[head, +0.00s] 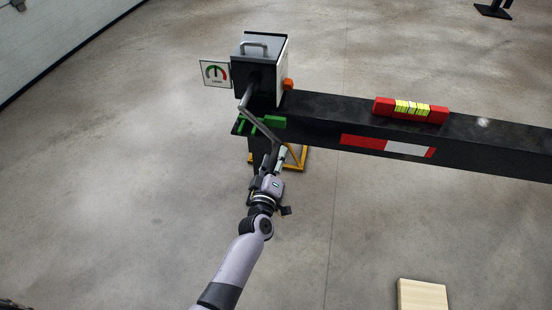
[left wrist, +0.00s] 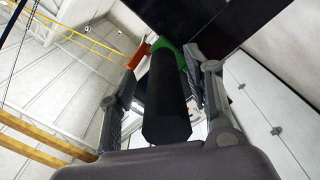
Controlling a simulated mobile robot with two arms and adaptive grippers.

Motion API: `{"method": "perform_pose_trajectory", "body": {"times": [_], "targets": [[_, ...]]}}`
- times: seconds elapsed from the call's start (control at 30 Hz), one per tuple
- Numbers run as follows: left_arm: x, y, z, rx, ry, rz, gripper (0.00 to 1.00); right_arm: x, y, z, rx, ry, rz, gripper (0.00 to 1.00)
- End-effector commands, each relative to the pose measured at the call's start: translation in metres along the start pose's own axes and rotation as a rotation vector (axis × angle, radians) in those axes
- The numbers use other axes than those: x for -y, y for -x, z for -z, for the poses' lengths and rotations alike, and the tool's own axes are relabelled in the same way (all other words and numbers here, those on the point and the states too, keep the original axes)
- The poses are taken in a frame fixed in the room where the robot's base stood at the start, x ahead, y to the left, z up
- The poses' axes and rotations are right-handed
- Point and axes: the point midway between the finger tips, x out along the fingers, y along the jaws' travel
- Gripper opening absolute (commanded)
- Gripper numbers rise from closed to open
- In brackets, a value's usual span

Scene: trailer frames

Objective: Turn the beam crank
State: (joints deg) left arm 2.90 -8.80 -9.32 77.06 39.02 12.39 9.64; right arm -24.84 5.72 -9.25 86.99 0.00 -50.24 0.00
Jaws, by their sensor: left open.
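The crank (head: 262,122) is a grey bent arm that comes out of a dark box (head: 265,62) on the end of the black beam (head: 320,110). It slopes down and right toward my left gripper (head: 272,162). In the left wrist view, a thick black cylinder (left wrist: 165,100), which looks like the crank's grip, lies between the two fingers of my left gripper (left wrist: 167,90). The fingers are open on either side of it; I cannot tell whether either touches it. In the head view the gripper hides most of the grip. My right gripper is out of view.
A gauge sign (head: 215,73) with a coloured arc hangs left of the box. A red level (head: 411,110) lies on the beam. A yellow-framed stand (head: 303,158) is under the beam end. A wooden block (head: 422,295) lies on the floor; the floor around is open.

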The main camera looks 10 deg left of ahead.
Motion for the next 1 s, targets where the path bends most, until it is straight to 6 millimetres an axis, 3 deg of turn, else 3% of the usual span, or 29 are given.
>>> {"method": "perform_pose_trajectory", "body": {"times": [0.23,0.7,1.0], "targets": [[0.001,0.008,0.000,0.000,0.000,0.001,0.46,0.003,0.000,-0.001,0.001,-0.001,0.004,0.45],[0.001,0.099,-0.001,0.002,-0.001,0.001,0.46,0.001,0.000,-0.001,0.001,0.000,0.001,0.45],[0.000,0.120,0.000,0.000,0.000,0.000,0.46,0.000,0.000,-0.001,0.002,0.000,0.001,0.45]]}}
